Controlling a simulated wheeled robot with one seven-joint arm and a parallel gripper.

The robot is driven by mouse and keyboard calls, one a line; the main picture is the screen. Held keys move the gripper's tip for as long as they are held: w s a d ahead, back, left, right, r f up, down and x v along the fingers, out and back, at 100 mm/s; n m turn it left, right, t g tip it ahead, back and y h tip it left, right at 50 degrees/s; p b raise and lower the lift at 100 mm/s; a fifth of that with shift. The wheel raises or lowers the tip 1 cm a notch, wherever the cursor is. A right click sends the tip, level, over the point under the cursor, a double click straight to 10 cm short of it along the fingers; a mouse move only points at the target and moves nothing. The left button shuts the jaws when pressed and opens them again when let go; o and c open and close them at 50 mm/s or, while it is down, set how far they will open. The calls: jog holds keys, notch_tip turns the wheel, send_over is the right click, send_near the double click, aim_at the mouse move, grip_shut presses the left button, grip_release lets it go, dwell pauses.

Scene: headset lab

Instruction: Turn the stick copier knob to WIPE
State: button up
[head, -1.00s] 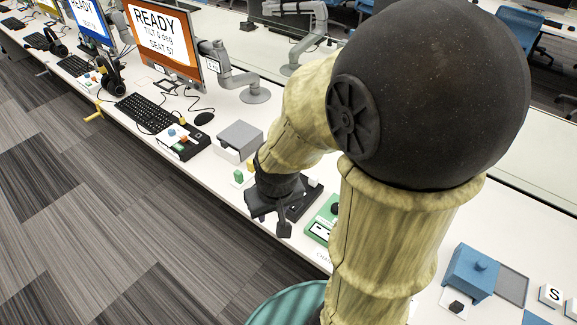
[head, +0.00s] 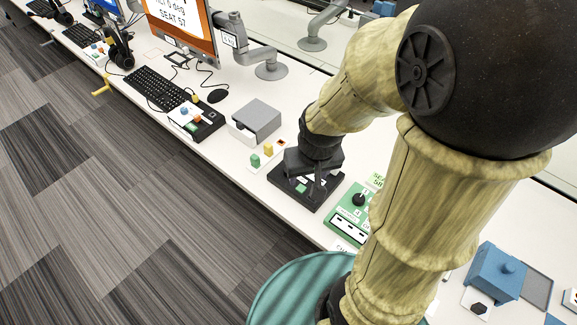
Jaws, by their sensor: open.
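My gripper (head: 316,188) points down over a flat black device (head: 283,182) on the white desk; one finger shows clearly and I see nothing held. The black device has pale labels and a small green piece (head: 301,187) on top. My gripper and wrist hide its right and back parts. I cannot read WIPE anywhere or make out a knob there. Right of it is a green box (head: 343,215) with a round black knob (head: 358,199) and a white panel with dark slots. My arm partly covers this box. I cannot tell whether the gripper touches anything.
Green and yellow pegs (head: 262,155) stand left of the black device, before a grey box (head: 255,120). A keyboard (head: 160,90) and a mouse (head: 217,96) lie further left. A blue box (head: 497,270) is at right. A teal round top (head: 290,290) is at the desk's front edge.

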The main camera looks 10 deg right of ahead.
jog(key=w+f+m+g+p, duration=0.1)
jog(key=w+f+m+p, duration=0.1)
jog(key=w, duration=0.8)
jog(key=w+f+m+g+p, duration=0.1)
jog(key=w+f+m, duration=0.3)
jog(key=w, duration=0.7)
jog(key=shift+d+f+m+g+p, duration=0.3)
jog(key=shift+d+f+p, duration=0.15)
jog(key=shift+f+p, duration=0.2)
jog(key=shift+f, duration=0.15)
notch_tip(320, 180, down, 17)
jog(key=p, duration=0.3)
jog(key=shift+w+f, duration=0.1)
jog(key=shift+c, duration=0.4)
jog(key=c, duration=0.9)
